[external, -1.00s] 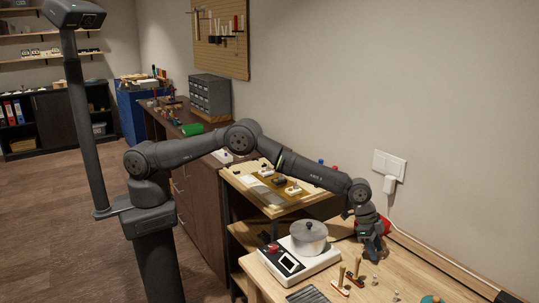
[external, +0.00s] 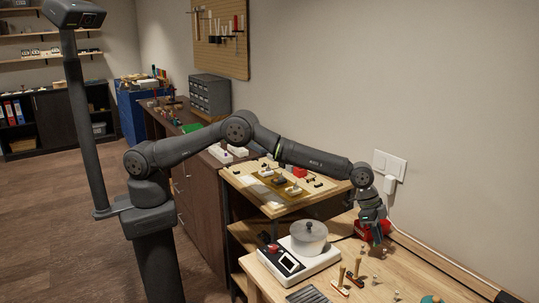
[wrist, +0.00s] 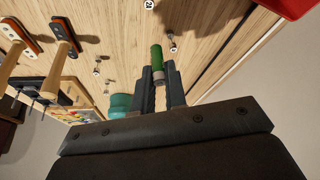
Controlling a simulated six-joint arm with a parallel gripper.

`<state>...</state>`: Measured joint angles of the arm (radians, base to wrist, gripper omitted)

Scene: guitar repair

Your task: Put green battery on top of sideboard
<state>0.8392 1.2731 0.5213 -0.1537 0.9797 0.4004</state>
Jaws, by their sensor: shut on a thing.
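The green battery (wrist: 157,58) is upright in the wrist view, between the two fingers of my gripper (wrist: 161,74), which is shut on it. In the external view my gripper (external: 376,234) points down above the wooden workbench near the wall, and the battery cannot be made out there. A long dark brown cabinet (external: 200,203) with drawers stands along the wall left of the bench, behind my arm; it looks like the sideboard. Its top is partly hidden by my arm.
A white scale (external: 286,268) with a metal pot (external: 308,237) stands on the workbench (external: 385,272). A red object (external: 383,229) is beside my gripper. Wooden-handled tools (external: 349,280) stand nearer. A shelf unit (external: 262,203) with small parts lies between bench and cabinet.

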